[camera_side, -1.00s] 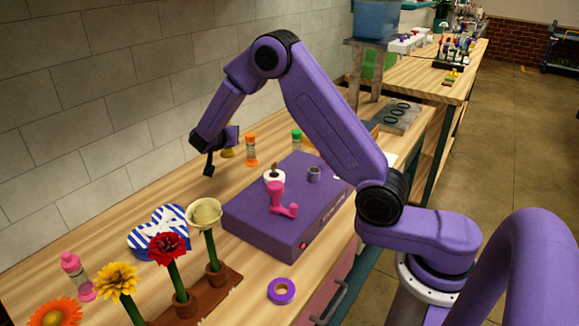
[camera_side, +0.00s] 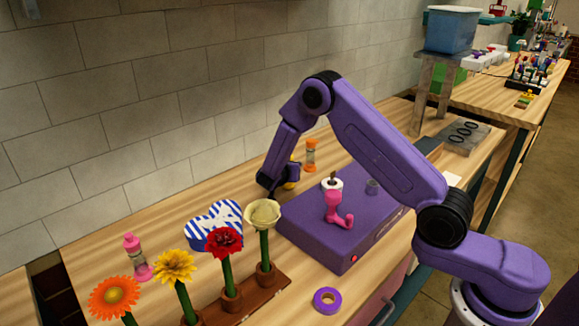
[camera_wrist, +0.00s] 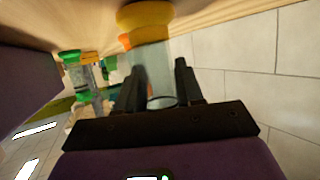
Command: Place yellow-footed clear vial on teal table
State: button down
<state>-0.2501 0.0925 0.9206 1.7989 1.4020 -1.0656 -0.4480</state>
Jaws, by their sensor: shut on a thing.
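The yellow-footed clear vial shows in the wrist view, its yellow foot (camera_wrist: 145,16) at the top and its clear tube (camera_wrist: 152,62) running down between my fingers. My gripper (camera_wrist: 154,80) is shut on the tube. In the side view, my gripper (camera_side: 275,180) is low over the back of the wooden bench, left of the purple box. A bit of the vial's yellow (camera_side: 292,174) shows beside it; the rest is hidden. I cannot tell whether the foot touches the bench. I cannot make out a clear teal tabletop; teal shows only on cabinet and table frames.
An orange-ended vial (camera_side: 311,156) stands just behind my gripper. The purple box (camera_side: 320,238) carries a pink hook-shaped piece (camera_side: 335,208). Flowers in a brown holder (camera_side: 255,298), a striped heart box (camera_side: 212,228) and a pink-ended vial (camera_side: 136,256) are in front. Purple tape (camera_side: 327,300) lies near the edge.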

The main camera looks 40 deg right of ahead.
jog(key=c, duration=0.7)
grip_release()
jog(key=shift+f, duration=0.15)
jog(key=v, duration=1.2)
jog(key=shift+r, duration=0.2)
